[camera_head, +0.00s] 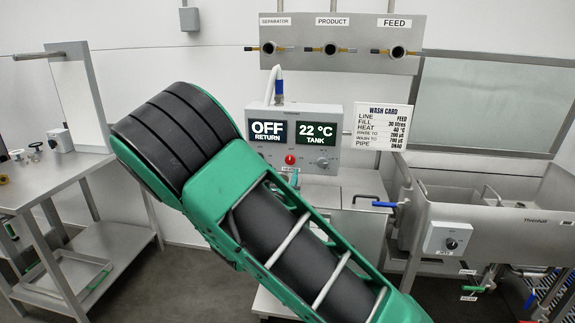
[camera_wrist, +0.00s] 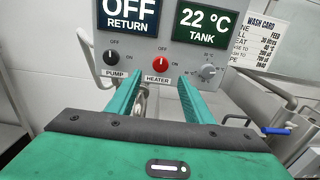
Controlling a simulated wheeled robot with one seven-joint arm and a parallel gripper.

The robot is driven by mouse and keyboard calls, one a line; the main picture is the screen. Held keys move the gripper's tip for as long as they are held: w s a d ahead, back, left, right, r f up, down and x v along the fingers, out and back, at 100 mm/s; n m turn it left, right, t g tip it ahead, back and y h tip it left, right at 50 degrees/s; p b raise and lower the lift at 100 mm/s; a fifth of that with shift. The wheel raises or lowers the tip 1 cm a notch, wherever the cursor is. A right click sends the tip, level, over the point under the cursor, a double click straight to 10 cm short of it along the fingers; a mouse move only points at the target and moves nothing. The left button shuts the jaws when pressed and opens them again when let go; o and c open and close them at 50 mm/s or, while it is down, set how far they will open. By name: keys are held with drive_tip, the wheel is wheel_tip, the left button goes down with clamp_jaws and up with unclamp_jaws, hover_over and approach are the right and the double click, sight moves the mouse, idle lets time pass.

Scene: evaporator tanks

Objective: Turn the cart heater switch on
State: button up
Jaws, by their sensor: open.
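The cart heater switch (camera_wrist: 161,60) is a round red knob labelled HEATER, with OFF and ON printed above it. It also shows in the head view (camera_head: 291,160), low on the grey control box (camera_head: 336,114). Its pointer direction is too small to tell surely. In the wrist view my gripper (camera_wrist: 160,76) is open, its two green fingers apart below and to either side of the knob. No contact with the knob is visible. In the head view my arm hides most of the gripper. The displays read OFF RETURN (camera_wrist: 131,13) and 22 °C TANK (camera_wrist: 205,24).
A black PUMP knob (camera_wrist: 110,57) sits left of the heater switch, and a grey dial (camera_wrist: 207,72) sits right. A wash card (camera_head: 383,125) hangs beside the box. A steel tank (camera_head: 500,220) stands right; a steel table (camera_head: 50,180) stands left.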

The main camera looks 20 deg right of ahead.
sight(289, 160)
drive_tip(key=x, duration=1)
drive_tip(key=shift+w+d, duration=0.25)
drive_tip(key=shift+d, duration=0.05)
drive_tip(key=c, duration=1)
